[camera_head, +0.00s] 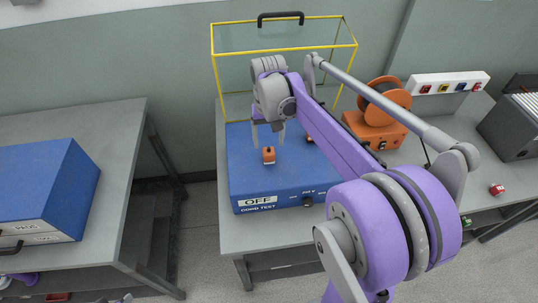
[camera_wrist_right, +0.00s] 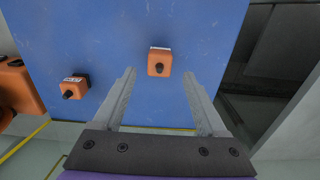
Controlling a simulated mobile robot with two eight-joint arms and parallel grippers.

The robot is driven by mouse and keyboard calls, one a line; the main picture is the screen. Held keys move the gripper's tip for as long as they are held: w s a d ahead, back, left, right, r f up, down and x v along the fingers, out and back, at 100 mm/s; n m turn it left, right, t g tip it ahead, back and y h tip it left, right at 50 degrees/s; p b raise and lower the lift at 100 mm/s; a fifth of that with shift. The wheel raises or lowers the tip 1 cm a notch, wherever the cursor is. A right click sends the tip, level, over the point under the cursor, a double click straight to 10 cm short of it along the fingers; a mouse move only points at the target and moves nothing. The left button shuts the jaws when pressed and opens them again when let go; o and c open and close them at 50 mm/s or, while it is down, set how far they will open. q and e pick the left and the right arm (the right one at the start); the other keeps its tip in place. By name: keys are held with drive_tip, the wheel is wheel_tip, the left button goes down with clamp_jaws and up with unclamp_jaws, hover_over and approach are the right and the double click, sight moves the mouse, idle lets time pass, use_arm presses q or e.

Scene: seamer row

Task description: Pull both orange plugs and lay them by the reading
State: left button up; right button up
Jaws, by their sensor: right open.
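A blue box (camera_head: 250,180) marked OFF and CORD TEST stands on the right-hand bench. One orange plug (camera_head: 268,155) sits on its top; it also shows in the right wrist view (camera_wrist_right: 160,62). The second orange plug (camera_head: 308,139) is partly hidden by my right arm; it shows clearly at the left in the wrist view (camera_wrist_right: 75,87), with a small label. My right gripper (camera_head: 268,142) is open and empty, pointing down just behind the first plug. In the wrist view that plug lies between the fingertip lines. Small print on the front is hard to read.
A yellow-edged clear cover (camera_head: 285,48) with a black handle stands open behind the box. An orange reel (camera_head: 385,100), a socket strip (camera_head: 448,83) and a grey case (camera_head: 515,125) are right. Another blue box (camera_head: 40,190) stands on the left bench (camera_head: 115,130). A gap separates the benches.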

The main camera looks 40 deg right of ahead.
sight(269, 150)
wheel_tip(269, 150, down, 6)
drive_tip(key=b, duration=0.3)
drive_tip(key=shift+f, duration=0.2)
use_arm(q)
drive_tip(key=f, duration=0.1)
drive_tip(key=s+f, duration=0.1)
drive_tip(key=f, duration=0.2)
drive_tip(key=shift+s+f, duration=0.4)
use_arm(e)
clamp_jaws()
use_arm(q)
drive_tip(key=shift+r, duration=0.15)
use_arm(e)
drive_tip(key=shift+r, duration=0.15)
